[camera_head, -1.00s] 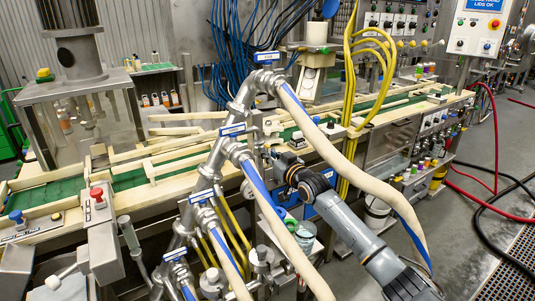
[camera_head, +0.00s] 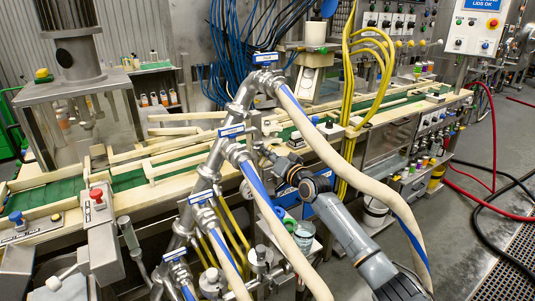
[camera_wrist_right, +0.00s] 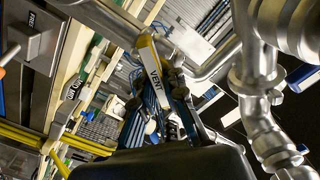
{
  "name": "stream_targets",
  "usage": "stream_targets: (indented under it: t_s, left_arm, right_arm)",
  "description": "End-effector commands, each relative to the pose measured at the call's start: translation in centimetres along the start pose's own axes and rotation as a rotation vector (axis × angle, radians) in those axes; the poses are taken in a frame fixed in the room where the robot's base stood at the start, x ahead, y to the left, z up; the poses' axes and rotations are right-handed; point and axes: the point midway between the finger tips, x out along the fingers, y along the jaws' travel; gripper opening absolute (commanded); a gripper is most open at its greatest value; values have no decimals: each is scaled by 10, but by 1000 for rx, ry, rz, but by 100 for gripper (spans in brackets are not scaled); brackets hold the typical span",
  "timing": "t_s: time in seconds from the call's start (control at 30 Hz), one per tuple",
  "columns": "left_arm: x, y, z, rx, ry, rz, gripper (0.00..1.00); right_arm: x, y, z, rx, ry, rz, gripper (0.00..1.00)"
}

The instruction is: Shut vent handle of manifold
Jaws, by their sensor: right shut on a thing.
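The manifold (camera_head: 217,152) of bright metal pipe slopes through the middle of the head view, with hoses on its branches. My right gripper (camera_head: 262,152) is beside its upper part, partly behind the pale hose. In the right wrist view the vent handle (camera_wrist_right: 153,76) is a light bar marked VENT, with a yellow end. My right gripper (camera_wrist_right: 175,100) is shut on it, the dark fingers around its side. The handle's pivot is hard to make out. My left gripper is not in view.
Thick pale hoses (camera_head: 318,136) with blue stripes hang close in front of and around my right arm. Yellow hoses (camera_head: 352,110) stand behind it. The conveyor (camera_head: 180,160) runs behind the manifold. Open floor (camera_head: 450,235) lies to the right.

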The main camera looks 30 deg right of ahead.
Motion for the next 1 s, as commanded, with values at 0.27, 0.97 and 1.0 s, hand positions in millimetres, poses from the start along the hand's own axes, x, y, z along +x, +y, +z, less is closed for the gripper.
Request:
stream_targets:
  t_s: [0.27,0.97,1.0]
  left_arm:
    - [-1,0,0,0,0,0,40]
    - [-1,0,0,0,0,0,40]
    - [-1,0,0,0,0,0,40]
  right_arm:
    - [0,1,0,115,0,0,0]
    - [0,2,0,144,1,1,35]
    - [0,2,0,144,1,1,35]
